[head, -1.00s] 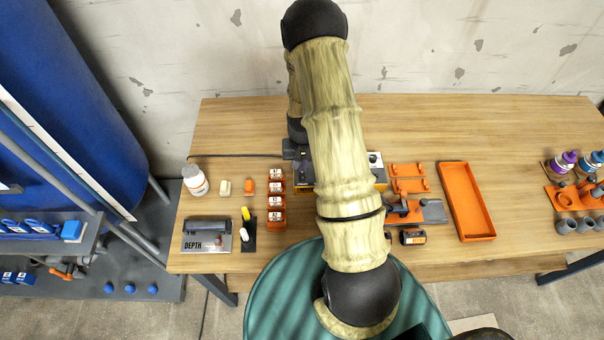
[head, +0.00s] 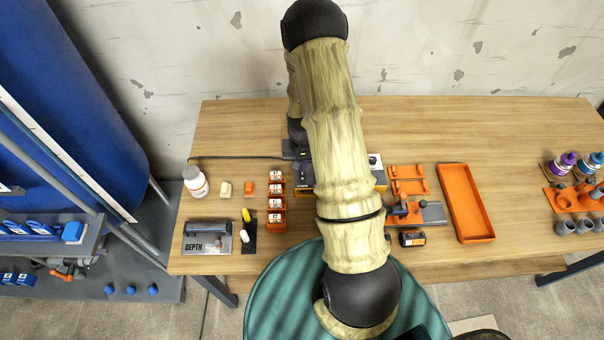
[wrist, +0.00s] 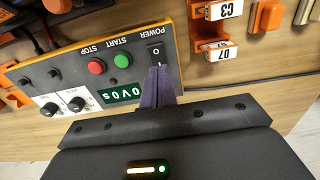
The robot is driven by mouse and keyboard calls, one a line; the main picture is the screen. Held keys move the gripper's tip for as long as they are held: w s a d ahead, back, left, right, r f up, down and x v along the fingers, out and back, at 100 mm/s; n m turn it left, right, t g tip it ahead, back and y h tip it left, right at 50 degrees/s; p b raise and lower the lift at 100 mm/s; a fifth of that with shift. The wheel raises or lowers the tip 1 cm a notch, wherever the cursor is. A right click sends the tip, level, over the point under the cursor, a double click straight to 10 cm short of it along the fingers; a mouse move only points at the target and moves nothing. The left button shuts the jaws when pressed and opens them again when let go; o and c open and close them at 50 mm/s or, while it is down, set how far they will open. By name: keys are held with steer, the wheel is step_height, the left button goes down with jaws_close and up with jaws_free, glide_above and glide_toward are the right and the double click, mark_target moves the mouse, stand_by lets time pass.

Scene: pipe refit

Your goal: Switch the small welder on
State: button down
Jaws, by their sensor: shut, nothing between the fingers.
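The small welder (wrist: 120,70) is a grey box with orange edges, upside down in the wrist view. Its panel has a POWER rocker switch (wrist: 155,52) marked O and I, a green START button (wrist: 121,59), a red STOP button (wrist: 96,66) and a green display (wrist: 121,92) showing "0V0s". My gripper (wrist: 158,70) is shut and empty, its tips at the lower end of the rocker, which they partly hide. I cannot tell whether they touch it.
Labelled orange holders (head: 276,203) stand left of the welder; some show close by in the wrist view (wrist: 213,30). An orange tray (head: 467,203) and a small clamp fixture (head: 415,212) lie to the right. The back of the table (head: 450,120) is clear.

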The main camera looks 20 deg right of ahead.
steer(key=shift+r+p, duration=1.75)
steer(key=shift+r, duration=0.95)
steer(key=s+a+r+n+t, duration=0.1)
steer(key=s+a+r, duration=0.2)
steer(key=r, duration=0.4)
steer(key=s+a+r+n, duration=0.2)
steer(key=s+a+r, duration=0.1)
steer(key=s+r, duration=0.3)
steer(key=s+a+r+n+t, duration=0.1)
steer(key=s+a+r, duration=0.2)
steer(key=r, duration=0.5)
steer(key=shift+s+a+r+n+t, duration=0.3)
steer(key=shift+s+a+r, duration=0.1)
steer(key=shift+s, duration=0.25)
steer(key=shift+d, duration=0.1)
